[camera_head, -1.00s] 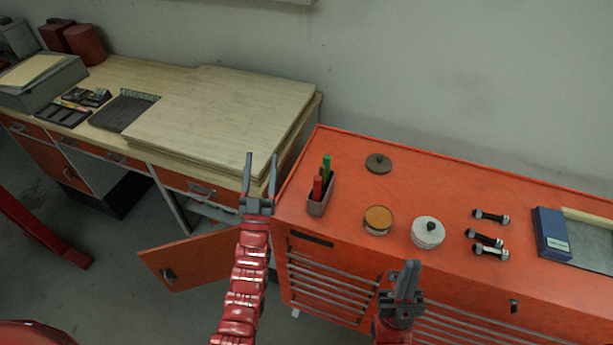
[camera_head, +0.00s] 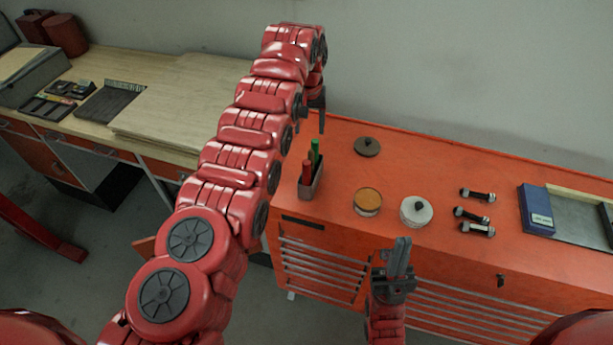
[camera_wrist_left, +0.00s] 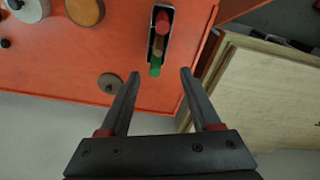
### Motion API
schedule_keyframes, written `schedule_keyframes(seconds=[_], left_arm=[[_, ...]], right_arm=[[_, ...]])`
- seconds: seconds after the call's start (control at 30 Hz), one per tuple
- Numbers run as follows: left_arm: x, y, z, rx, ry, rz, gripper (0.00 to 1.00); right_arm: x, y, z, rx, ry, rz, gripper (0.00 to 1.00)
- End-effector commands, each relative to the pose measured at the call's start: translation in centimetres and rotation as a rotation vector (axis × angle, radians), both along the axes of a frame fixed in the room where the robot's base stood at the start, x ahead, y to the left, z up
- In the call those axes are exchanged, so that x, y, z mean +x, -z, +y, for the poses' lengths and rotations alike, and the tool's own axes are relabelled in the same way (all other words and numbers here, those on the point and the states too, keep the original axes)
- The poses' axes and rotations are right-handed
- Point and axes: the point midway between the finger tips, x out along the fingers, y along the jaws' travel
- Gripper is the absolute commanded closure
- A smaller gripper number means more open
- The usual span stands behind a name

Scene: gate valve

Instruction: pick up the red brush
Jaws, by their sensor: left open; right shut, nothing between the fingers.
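The red brush (camera_head: 306,172) stands in a small grey holder (camera_head: 311,189) on the orange cabinet top, beside a green brush (camera_head: 315,152). In the left wrist view the red brush (camera_wrist_left: 162,22) shows end-on in its holder, with the green brush (camera_wrist_left: 155,70) nearer my fingers. My left gripper (camera_wrist_left: 160,75) is open and empty, pointing down above the cabinet, with the holder ahead of its fingertips. My right gripper (camera_head: 402,243) is shut and empty in front of the cabinet.
On the cabinet top are a dark disc (camera_head: 367,146), a round tin (camera_head: 367,200), a white round container (camera_head: 416,211), several bolts (camera_head: 477,212) and a blue box (camera_head: 536,208). A wooden workbench (camera_head: 165,93) stands to the left. A wall rises behind.

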Motion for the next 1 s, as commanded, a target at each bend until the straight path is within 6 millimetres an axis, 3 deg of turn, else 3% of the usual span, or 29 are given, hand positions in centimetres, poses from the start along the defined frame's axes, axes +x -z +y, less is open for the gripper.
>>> schedule_keyframes(seconds=[0.1,0.27,0.8,1.0], left_arm=[[-2.6,-2.3,0.1,0.025,0.002,0.089,0.36],[-3.8,-2.1,0.2,0.037,0.002,0.13,0.36],[-3.6,7.6,0.2,0.035,0.002,0.126,0.36],[-3.6,9.7,0.1,0.034,0.002,0.125,0.36]], right_arm=[[0.0,0.0,0.0,0.0,0.0,0.0,1.0],[0.0,0.8,0.0,0.0,0.0,0.0,1.0],[0.0,10.2,0.0,0.0,0.0,0.0,1.0],[0.0,12.2,0.0,0.0,0.0,0.0,1.0]])
